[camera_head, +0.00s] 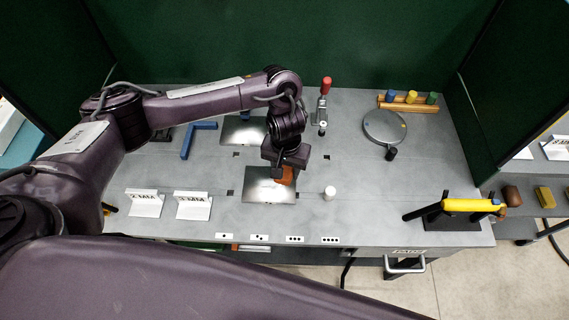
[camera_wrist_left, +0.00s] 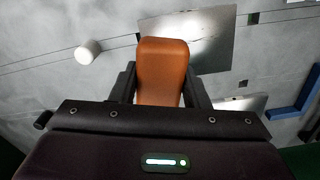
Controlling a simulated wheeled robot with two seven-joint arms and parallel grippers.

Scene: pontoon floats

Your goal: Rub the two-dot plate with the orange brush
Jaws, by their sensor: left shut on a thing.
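My left gripper (camera_head: 284,172) is shut on the orange brush (camera_head: 287,176), above the nearer metal plate (camera_head: 262,191). In the left wrist view the orange brush (camera_wrist_left: 162,70) stands between the two fingers (camera_wrist_left: 162,88), with that plate (camera_wrist_left: 210,38) behind it. I cannot tell whether the brush touches the plate. A two-dot label (camera_head: 260,238) is on the front edge, roughly in line with this plate. A second metal plate (camera_head: 240,131) lies farther back, partly hidden by my arm. My right gripper is not in view.
A white cylinder (camera_head: 329,192) stands right of the nearer plate. A red-handled clamp (camera_head: 325,100), a round grey disc (camera_head: 384,125) and a yellow-handled tool (camera_head: 468,205) are farther right. A blue angle piece (camera_head: 198,138) and white label stands (camera_head: 193,205) are left.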

